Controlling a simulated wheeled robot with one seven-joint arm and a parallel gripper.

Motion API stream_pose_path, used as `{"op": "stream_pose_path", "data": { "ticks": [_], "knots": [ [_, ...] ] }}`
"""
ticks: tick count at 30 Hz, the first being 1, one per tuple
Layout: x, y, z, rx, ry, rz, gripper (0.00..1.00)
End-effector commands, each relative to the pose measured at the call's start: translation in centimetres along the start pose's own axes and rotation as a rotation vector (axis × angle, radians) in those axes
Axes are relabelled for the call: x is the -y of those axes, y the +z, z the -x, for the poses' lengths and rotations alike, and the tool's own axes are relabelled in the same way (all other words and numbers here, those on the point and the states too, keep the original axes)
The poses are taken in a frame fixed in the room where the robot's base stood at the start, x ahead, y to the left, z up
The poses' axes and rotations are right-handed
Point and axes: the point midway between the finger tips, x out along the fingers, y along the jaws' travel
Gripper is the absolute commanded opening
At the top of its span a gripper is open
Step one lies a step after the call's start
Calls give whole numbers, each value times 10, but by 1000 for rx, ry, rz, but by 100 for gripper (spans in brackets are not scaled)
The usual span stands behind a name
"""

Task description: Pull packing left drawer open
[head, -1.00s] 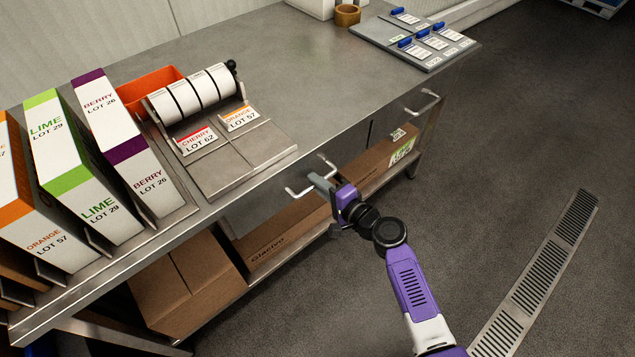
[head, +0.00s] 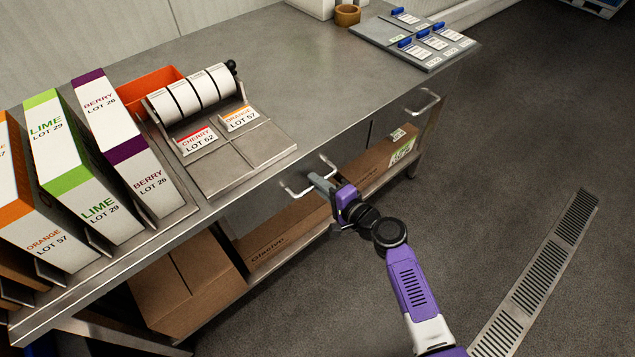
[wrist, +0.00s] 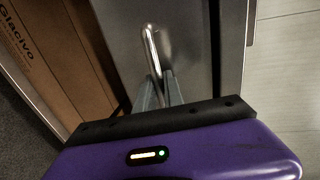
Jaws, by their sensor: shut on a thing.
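The left drawer (head: 258,213) is a grey metal front under the packing bench, and it looks closed or nearly so. Its bar handle (head: 291,192) sticks out towards my arm. My gripper (head: 318,180), on a purple wrist, is at the right part of this handle. In the wrist view the gripper's fingers (wrist: 157,92) are closed around the lower end of the handle (wrist: 150,45), in front of the grey drawer face (wrist: 118,35). The fingers hide part of the handle.
A right drawer handle (head: 422,104) sits further along the bench. Cardboard boxes (head: 290,238) lie on the shelf below. On the benchtop (head: 300,70) stand flavour cartons (head: 125,150), a label roll holder (head: 190,95) and a tray (head: 240,165). The floor in front is open.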

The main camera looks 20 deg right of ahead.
Motion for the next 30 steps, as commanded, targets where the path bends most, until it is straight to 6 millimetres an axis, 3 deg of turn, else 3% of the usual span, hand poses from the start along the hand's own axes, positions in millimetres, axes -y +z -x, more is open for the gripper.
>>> {"op": "stream_pose_path", "data": {
  "ticks": [14, 20, 30],
  "knots": [
    [-3, 0, 10, -2, 1, 0, 0],
    [-12, 0, 42, -3, 3, -1, 0],
    [-31, 0, 129, -2, 4, -2, 0]
  ]
}}
